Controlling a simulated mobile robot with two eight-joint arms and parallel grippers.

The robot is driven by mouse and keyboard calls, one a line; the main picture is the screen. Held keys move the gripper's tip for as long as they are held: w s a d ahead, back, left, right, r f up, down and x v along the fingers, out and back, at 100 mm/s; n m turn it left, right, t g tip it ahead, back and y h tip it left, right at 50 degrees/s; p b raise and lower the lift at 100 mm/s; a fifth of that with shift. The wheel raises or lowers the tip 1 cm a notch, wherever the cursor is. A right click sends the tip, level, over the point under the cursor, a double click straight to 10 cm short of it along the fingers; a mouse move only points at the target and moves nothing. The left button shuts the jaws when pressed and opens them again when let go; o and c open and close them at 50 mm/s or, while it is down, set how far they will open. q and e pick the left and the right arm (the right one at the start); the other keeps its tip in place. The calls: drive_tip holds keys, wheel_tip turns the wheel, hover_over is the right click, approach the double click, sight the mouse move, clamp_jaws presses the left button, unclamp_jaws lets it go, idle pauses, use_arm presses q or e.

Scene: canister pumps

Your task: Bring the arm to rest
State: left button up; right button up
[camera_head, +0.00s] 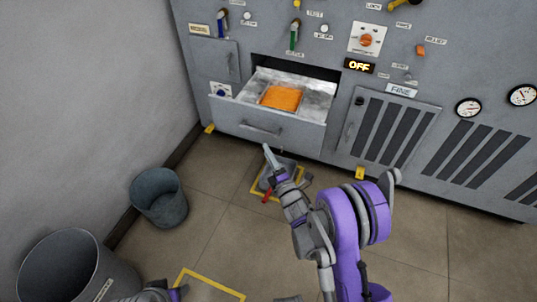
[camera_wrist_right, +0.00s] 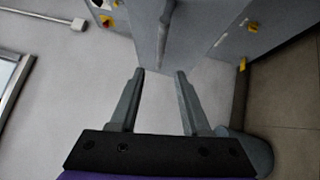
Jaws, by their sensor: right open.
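My right arm, purple and grey, reaches in from the lower right of the head view. Its gripper (camera_head: 283,168) is in front of the open drawer, above the floor. In the right wrist view the two grey fingers (camera_wrist_right: 160,74) stand well apart with nothing between them. A grey and purple piece of my left arm (camera_head: 155,293) shows at the bottom left edge of the head view; its fingers cannot be made out.
The grey cabinet's drawer (camera_head: 265,128) is pulled out, with an orange-filled tray (camera_head: 282,97) inside. A grey object with a red part (camera_head: 267,196) lies in a yellow floor square, partly behind my gripper. Two bins (camera_head: 159,198) (camera_head: 75,268) stand left. Floor between is open.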

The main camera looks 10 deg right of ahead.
drive_tip(key=shift+r, duration=0.1)
drive_tip(key=s+d+r+m+g+h, duration=0.55)
drive_tip(key=s+m, duration=0.35)
drive_tip(key=m, duration=0.3)
drive_tip(key=s+f+m+g+y, duration=0.25)
drive_tip(key=s+m+g, duration=0.7)
drive_tip(key=s, duration=1.75)
use_arm(q)
wheel_tip(320, 180, up, 27)
drive_tip(key=w+t+p, duration=0.1)
drive_tip(key=p, duration=2.2)
drive_tip(key=shift+p, duration=0.4)
use_arm(e)
wheel_tip(320, 180, up, 26)
drive_tip(key=t+h, duration=0.1)
drive_tip(key=shift+s+a, duration=0.15)
drive_tip(key=shift+a, duration=0.3)
